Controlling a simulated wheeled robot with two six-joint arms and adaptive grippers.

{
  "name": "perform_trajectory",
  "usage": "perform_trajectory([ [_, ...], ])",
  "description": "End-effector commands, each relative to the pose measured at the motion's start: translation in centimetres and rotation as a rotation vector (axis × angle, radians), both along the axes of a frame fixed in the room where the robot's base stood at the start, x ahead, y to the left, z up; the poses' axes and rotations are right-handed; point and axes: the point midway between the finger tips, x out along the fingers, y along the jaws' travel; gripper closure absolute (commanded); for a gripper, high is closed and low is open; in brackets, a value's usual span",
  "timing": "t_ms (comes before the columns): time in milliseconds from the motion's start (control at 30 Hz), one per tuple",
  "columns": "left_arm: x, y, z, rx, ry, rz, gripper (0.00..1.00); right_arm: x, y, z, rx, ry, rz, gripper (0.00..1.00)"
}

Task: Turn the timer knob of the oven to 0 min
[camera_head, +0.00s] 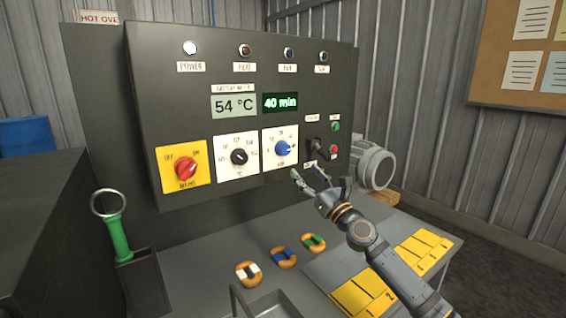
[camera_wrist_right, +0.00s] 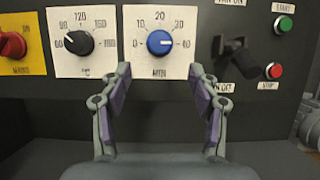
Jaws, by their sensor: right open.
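The blue timer knob (camera_head: 283,149) sits on a white dial plate on the oven's dark control panel (camera_head: 180,90). The green display (camera_head: 281,102) reads 40 min. My right gripper (camera_head: 308,176) is open and empty, just below and in front of the timer dial. In the right wrist view its two fingers (camera_wrist_right: 160,82) stand apart below the knob, not touching it. My left gripper is not in view.
A black temperature knob (camera_head: 239,157) and a red mains knob (camera_head: 186,169) are left of the timer. A black fan lever (camera_head: 319,149) and green and red buttons are right of it. Several rings (camera_head: 283,258) and yellow plates (camera_head: 362,292) lie on the bench below.

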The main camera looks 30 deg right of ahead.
Motion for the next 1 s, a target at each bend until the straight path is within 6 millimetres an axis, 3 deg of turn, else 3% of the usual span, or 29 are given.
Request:
perform_trajectory([
  [267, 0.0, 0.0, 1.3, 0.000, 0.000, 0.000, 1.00, 1.2, 0.0, 1.1, 0.004, -0.003, -0.003, 0.39],
  [467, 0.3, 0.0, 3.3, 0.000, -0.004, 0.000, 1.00, 5.0, 0.8, 2.7, 0.006, -0.004, 0.000, 0.39],
  [700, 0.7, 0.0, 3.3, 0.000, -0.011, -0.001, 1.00, 8.7, 1.2, 3.7, 0.001, -0.002, -0.001, 0.39],
  [1000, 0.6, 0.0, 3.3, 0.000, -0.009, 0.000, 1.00, 9.6, 1.4, 4.0, -0.003, 0.001, 0.001, 0.39],
])
